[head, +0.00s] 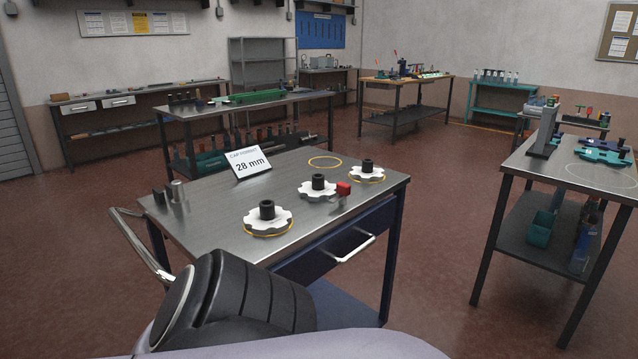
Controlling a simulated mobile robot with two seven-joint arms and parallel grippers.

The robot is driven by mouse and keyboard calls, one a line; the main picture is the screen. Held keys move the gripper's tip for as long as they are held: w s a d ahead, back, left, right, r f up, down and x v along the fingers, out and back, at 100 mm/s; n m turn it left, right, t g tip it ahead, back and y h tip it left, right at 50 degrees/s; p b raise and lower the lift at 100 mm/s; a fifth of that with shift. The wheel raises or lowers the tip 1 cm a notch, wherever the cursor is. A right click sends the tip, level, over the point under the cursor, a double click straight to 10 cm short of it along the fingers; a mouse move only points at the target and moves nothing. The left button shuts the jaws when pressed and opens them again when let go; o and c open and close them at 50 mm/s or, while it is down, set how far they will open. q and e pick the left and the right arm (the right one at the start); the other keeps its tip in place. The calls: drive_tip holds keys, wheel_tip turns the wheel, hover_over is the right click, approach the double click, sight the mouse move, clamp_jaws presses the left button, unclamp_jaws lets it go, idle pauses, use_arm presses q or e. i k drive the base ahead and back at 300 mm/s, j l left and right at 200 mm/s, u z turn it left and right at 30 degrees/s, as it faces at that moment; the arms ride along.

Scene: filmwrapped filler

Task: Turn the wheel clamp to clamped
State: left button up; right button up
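No part is clearly marked as the wheel clamp. Three white lobed wheels with black cylinders on top lie on the steel cart top: a front wheel (268,222), a middle wheel (318,190) and a back wheel (367,175). A small red block (343,188) stands just right of the middle wheel; I cannot tell whether they touch. Yellow rings show around the front and back wheels. A clamped or unclamped state cannot be read. Neither of my grippers is in view.
The cart top (215,228) also bears a "28 mm" sign (248,162), dark and grey cylinders (177,190) and an empty yellow ring (325,162). A drawer handle (345,249) juts out in front. A right-hand bench (570,170) holds a grey column (546,130) and teal parts. Floor lies between them.

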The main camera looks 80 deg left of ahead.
sight(343, 189)
drive_tip(key=i+u, duration=0.2)
drive_tip(key=u, duration=0.15)
drive_tip(key=i+u, duration=0.2)
drive_tip(key=u, duration=0.2)
drive_tip(key=i+u, duration=0.2)
drive_tip(key=u, duration=0.15)
